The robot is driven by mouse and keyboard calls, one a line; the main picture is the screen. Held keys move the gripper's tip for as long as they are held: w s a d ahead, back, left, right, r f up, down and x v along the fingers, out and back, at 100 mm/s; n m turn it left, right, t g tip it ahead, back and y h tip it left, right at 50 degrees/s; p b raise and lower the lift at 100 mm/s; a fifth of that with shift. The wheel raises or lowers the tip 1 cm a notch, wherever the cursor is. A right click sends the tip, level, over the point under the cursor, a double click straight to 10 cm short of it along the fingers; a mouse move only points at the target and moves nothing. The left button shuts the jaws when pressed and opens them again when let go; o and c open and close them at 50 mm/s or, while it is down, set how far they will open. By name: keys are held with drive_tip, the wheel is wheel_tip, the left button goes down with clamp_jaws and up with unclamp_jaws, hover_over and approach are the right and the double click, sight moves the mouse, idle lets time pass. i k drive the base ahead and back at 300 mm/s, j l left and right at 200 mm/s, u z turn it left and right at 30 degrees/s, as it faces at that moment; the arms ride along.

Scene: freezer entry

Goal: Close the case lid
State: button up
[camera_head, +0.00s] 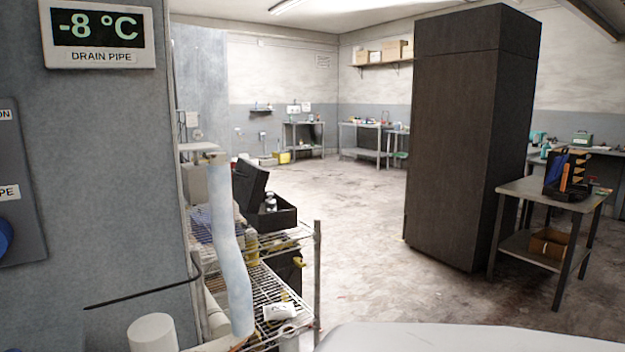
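A black case (285,216) stands open on the upper level of a wire rack, left of the middle. Its lid (249,188) is raised and leans back to the left. Some small items show inside it, too small to name. A second dark case (570,193) stands open on a metal table at the right, with its lid (575,163) upright and orange and blue tools in it. I cannot tell which case is the task's one. My gripper is not in view.
The wire rack (317,262) stands beside a grey wall (110,190). A pale pipe (233,255) runs down in front of it. A tall dark cabinet (455,140) stands right of centre, beside the metal table (522,192). The floor (355,235) between rack and cabinet is clear.

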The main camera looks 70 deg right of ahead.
sight(249, 180)
drive_tip(key=z, duration=1.6)
drive_tip(key=i+l, duration=0.2)
drive_tip(key=l, duration=0.2)
drive_tip(key=i+l, duration=0.2)
drive_tip(key=l, duration=0.15)
drive_tip(key=i+l, duration=0.2)
drive_tip(key=l, duration=0.2)
drive_tip(key=i+l, duration=0.2)
drive_tip(key=l, duration=0.15)
drive_tip(key=i+j, duration=0.35)
drive_tip(key=i+j+z, duration=0.05)
drive_tip(key=j, duration=0.05)
